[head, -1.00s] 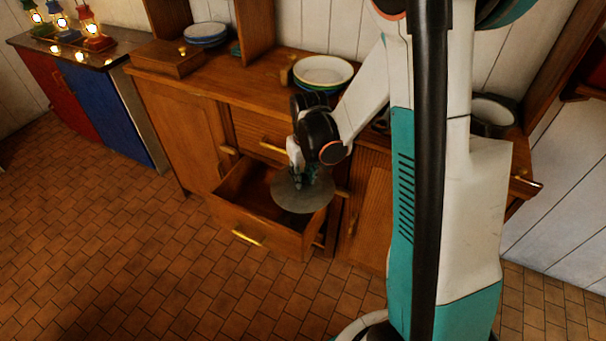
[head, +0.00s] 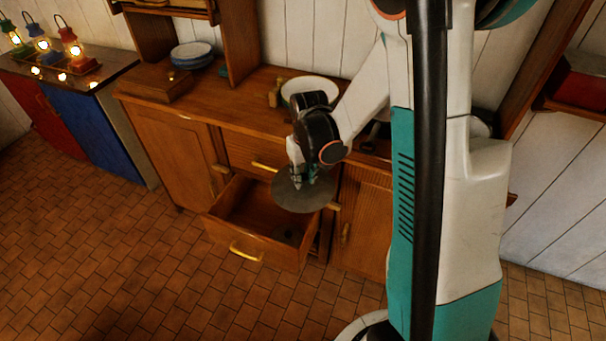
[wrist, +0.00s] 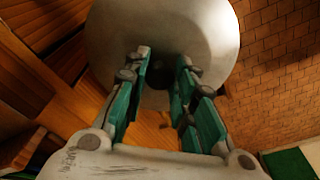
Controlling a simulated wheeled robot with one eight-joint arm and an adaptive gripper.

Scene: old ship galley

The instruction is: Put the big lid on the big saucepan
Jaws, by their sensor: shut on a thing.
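The big lid (head: 302,197) is a flat grey disc. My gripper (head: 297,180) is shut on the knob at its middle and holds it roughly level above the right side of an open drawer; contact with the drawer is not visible. In the wrist view the pale lid (wrist: 205,30) lies beyond the green fingers (wrist: 160,72), which close around its dark knob. The saucepan is not clearly visible. A rounded grey edge (head: 480,128) shows behind my arm at the right end of the counter, and I cannot tell if it is the pan.
The open wooden drawer (head: 225,228) juts from the dresser. A white bowl (head: 310,90) stands on the counter (head: 245,108), with stacked plates (head: 192,52) and a wooden box (head: 155,86) to its left. Lanterns (head: 72,45) stand far left. Tiled floor in front is clear.

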